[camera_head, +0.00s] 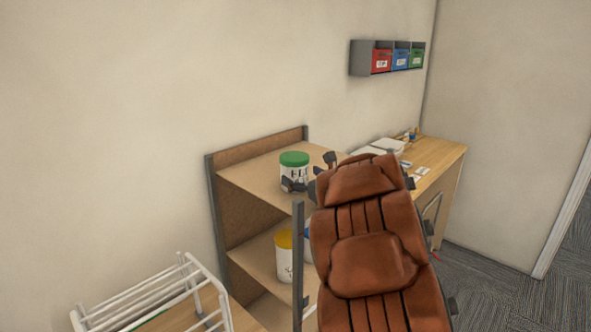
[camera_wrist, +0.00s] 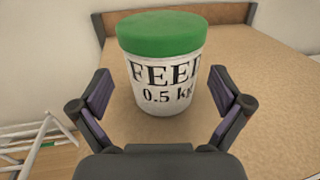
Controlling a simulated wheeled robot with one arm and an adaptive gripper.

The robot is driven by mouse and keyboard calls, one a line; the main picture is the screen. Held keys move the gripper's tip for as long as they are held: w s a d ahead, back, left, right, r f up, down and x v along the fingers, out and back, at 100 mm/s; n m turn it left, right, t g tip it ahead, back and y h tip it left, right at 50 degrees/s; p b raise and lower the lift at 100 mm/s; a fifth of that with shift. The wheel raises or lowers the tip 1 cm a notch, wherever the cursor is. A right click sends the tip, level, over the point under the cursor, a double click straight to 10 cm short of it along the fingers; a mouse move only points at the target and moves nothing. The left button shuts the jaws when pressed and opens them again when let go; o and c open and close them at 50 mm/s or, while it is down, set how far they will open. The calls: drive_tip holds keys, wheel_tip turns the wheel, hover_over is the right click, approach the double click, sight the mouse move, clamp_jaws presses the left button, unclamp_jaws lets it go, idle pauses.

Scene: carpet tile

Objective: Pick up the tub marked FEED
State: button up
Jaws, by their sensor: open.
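The tub marked FEED (camera_wrist: 165,70) is white with a green lid and reads "FEED 0.5 kg" in the wrist view. It stands upright on the top board of a wooden shelf (camera_head: 256,170), and the tub also shows in the head view (camera_head: 294,158). My gripper (camera_wrist: 159,78) is open, with one finger to each side of the tub in the wrist view. A gap shows between each fingertip and the tub. In the head view my gripper (camera_head: 309,173) is at the tub's right, partly hidden by a brown leather chair.
The brown leather chair (camera_head: 372,262) stands in front of the shelf. A yellow-lidded tub (camera_head: 284,262) is on a lower board, with something blue partly hidden beside it. A white rack (camera_head: 150,295) is at lower left. A desk (camera_head: 440,158) and wall bins (camera_head: 362,58) are beyond.

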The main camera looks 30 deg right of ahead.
drive_tip(key=shift+w+r+p, duration=0.3)
drive_tip(key=shift+w+p, duration=0.3)
drive_tip(key=shift+w, duration=0.3)
drive_tip(key=shift+w+d+f+p, duration=0.15)
drive_tip(key=shift+w+p, duration=0.25)
drive_tip(key=shift+w, duration=0.6)
drive_tip(key=c, duration=1.5)
